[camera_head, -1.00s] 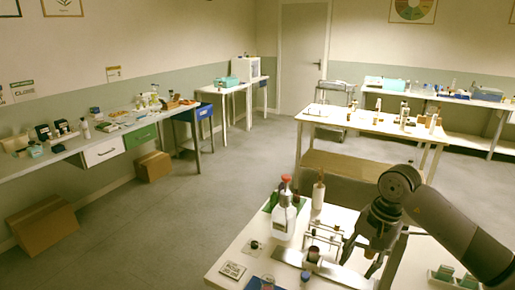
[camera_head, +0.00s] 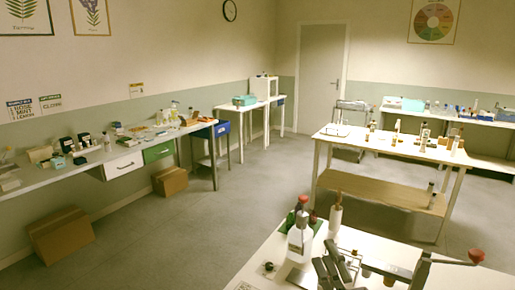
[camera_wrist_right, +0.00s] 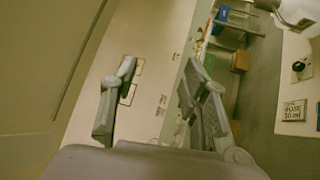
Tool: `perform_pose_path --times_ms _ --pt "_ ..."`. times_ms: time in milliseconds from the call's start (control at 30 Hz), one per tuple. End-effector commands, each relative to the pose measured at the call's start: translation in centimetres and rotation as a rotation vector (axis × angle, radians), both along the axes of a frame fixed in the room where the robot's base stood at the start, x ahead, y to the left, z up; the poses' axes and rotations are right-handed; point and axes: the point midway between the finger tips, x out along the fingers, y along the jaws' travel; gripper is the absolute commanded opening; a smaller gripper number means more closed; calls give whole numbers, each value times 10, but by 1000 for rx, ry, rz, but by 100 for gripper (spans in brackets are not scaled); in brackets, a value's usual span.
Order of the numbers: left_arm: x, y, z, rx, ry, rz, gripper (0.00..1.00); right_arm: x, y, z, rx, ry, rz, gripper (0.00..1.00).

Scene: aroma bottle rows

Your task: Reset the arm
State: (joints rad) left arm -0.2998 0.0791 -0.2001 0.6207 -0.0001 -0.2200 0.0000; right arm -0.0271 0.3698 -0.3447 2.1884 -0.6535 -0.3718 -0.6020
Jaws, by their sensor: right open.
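My right gripper (camera_head: 335,268) shows at the bottom of the head view, low at the near white table (camera_head: 258,262), just in front of a white bottle (camera_head: 299,243). Its grey fingers are spread and nothing is between them. In the right wrist view the gripper (camera_wrist_right: 158,98) is also open and empty, with the side wall and a long bench beyond it. Most of my right arm is out of the head view. My left gripper is in neither view.
A second table (camera_head: 390,146) with small bottles stands beyond. A cardboard box (camera_head: 62,236) lies on the floor at left; the middle floor is clear.

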Motion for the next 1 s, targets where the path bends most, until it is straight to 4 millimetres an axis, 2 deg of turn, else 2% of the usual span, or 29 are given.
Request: perform_pose_path --times_ms 33,133,200,333,500,600,767,800,1000 --pt "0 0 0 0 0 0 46 -7 -17 -28 136 134 -60 42" --pt "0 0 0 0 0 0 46 -30 -47 -87 394 394 -194 42" --pt "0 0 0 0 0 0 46 -57 -60 -130 562 575 -293 42" --pt "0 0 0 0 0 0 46 -115 -70 -193 805 859 -466 42" --pt "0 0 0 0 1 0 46 -185 -68 -238 999 1118 -646 42" --pt "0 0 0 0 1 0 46 -222 -63 -254 1077 1240 -739 42" --pt "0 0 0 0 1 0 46 -280 -54 -269 1174 1417 -886 42" --pt "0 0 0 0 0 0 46 -271 -55 -283 1164 1410 -881 42" --pt "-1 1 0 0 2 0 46 -260 -53 -339 1150 1426 -893 42"
